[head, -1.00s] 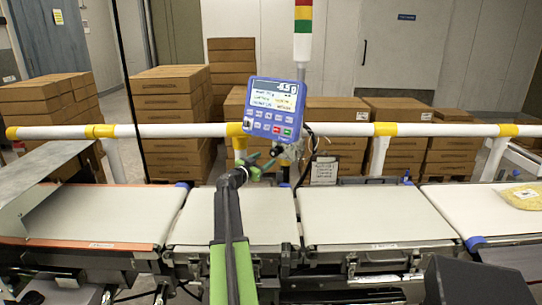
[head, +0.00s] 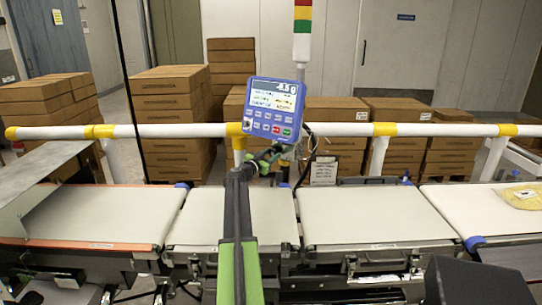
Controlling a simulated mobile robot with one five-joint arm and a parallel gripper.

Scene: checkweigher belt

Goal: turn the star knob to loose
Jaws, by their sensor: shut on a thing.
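The blue display unit (head: 273,108) stands on a post behind the belts and reads a weight on its screen. The star knob (head: 280,150) is just under the display unit, small and dark, and mostly hidden by my gripper. My gripper (head: 271,154), with green-marked fingers, reaches up to it from the front and is shut on the star knob. I cannot make out the knob's lobes or which way it is turned.
A white and yellow rail (head: 344,130) runs across behind the belts. Pale conveyor belts (head: 362,216) lie in front, with a yellow bag (head: 522,195) at the far right. Stacked brown cartons (head: 168,115) and a signal tower (head: 303,22) stand behind.

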